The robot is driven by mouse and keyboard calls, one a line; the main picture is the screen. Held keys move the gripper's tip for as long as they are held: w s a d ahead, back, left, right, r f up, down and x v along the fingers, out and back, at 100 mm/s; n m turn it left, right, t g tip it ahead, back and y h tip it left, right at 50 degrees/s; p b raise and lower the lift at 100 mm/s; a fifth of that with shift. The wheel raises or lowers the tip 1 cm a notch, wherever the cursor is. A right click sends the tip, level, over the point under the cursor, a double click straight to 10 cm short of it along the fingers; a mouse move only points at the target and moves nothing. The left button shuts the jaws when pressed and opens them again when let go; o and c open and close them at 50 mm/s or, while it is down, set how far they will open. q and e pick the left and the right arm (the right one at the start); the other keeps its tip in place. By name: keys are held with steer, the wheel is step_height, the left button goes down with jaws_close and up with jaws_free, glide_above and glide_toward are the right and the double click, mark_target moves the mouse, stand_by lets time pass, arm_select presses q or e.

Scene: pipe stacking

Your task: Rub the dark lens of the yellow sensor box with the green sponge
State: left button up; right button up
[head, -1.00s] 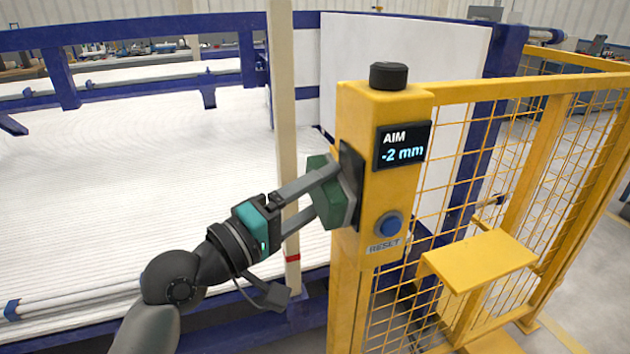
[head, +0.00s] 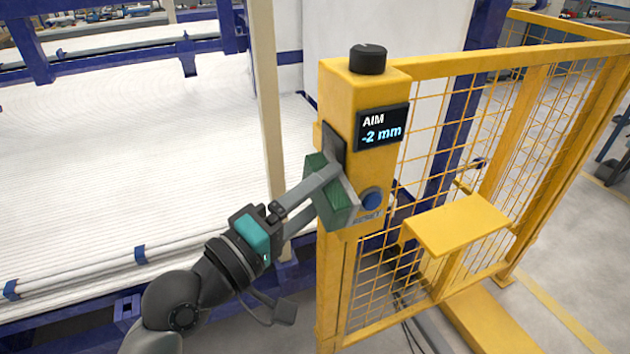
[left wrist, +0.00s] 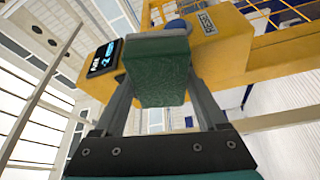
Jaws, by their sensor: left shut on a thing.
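The yellow sensor box (head: 345,95) stands upright at the centre of the head view and has an AIM display reading -2 mm. Its dark lens (head: 333,143) is on the left face; only the upper part shows above the sponge. My left gripper (head: 328,194) is shut on the green sponge (head: 322,172), which lies at the lower part of the lens and hides it. Sponge and box appear to touch. In the left wrist view the sponge (left wrist: 155,85) sits between the fingers, with the box (left wrist: 225,55) behind it. My right gripper is not in view.
A blue reset button (head: 371,199) is close to the right of the sponge. A black knob (head: 368,59) tops the box. A yellow mesh fence (head: 420,130) and a yellow shelf (head: 455,224) are to the right. A beige post (head: 266,110) stands left of the box.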

mark_target(306, 172)
arm_select(q)
steer(key=shift+s+r+p, duration=0.1)
steer(key=shift+r+p, duration=0.7)
steer(key=shift+w+a+f+b, duration=0.1)
steer(key=shift+w+a+b, duration=0.2)
steer(key=shift+w, duration=0.6)
steer(key=shift+w+a+b, duration=0.25)
steer(key=shift+w+a, duration=0.05)
steer(key=shift+w, duration=0.6)
steer(key=shift+w+a+r+p, duration=0.1)
steer(key=shift+w+r+p, duration=0.5)
steer(key=shift+r+p, duration=0.45)
steer(key=shift+s+d+f+p, duration=0.1)
steer(key=shift+s+d+p, duration=0.15)
steer(key=shift+s+p, duration=0.45)
steer(key=shift+s+d+f+p, duration=0.1)
steer(key=shift+s+d+p, duration=0.2)
steer(key=shift+s, duration=0.6)
steer(key=shift+s+d+f+p, duration=0.1)
steer(key=shift+s+d+p, duration=0.05)
steer(key=shift+s+p, duration=0.55)
steer(key=shift+s, duration=0.1)
